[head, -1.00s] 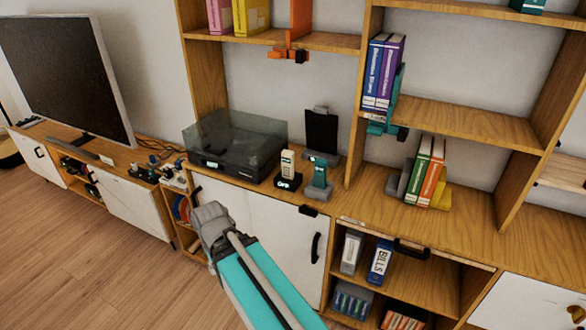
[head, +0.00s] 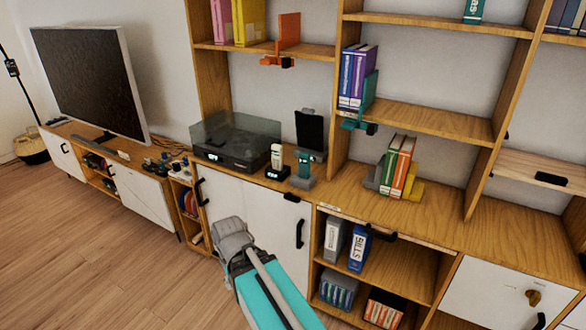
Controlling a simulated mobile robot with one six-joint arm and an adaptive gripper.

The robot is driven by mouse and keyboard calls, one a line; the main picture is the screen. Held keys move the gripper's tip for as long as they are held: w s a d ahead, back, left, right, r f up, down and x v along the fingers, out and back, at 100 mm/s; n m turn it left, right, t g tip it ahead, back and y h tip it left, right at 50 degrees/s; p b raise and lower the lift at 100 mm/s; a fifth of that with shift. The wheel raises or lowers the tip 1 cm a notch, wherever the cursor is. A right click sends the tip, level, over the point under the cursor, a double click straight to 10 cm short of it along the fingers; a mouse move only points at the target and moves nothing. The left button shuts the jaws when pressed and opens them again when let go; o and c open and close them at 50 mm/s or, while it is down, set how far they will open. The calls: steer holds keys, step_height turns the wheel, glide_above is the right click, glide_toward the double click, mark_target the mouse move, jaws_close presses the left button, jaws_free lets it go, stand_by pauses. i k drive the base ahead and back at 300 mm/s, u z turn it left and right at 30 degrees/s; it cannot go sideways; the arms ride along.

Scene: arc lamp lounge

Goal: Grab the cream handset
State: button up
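The cream handset (head: 277,156) stands upright in a black base (head: 277,173) on the wooden cabinet top, just right of the turntable. A teal handset (head: 303,162) stands in a grey base close to its right. My arm reaches in from the bottom of the head view, and its grey end (head: 232,238) is in front of the white cabinet door, lower and left of the cream handset and well apart from it. My gripper's fingers cannot be made out, so its opening is hidden.
A turntable with a clear cover (head: 236,140) stands left of the handsets. A dark tablet on a stand (head: 310,131) is behind them. Books with bookends (head: 397,164) sit to the right. Door handles (head: 300,233) stick out below the cabinet top.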

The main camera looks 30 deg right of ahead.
mark_target(277, 150)
steer(key=k, duration=0.65)
steer(key=z, duration=1.3)
steer(key=i, duration=1.25)
steer(key=u, duration=0.05)
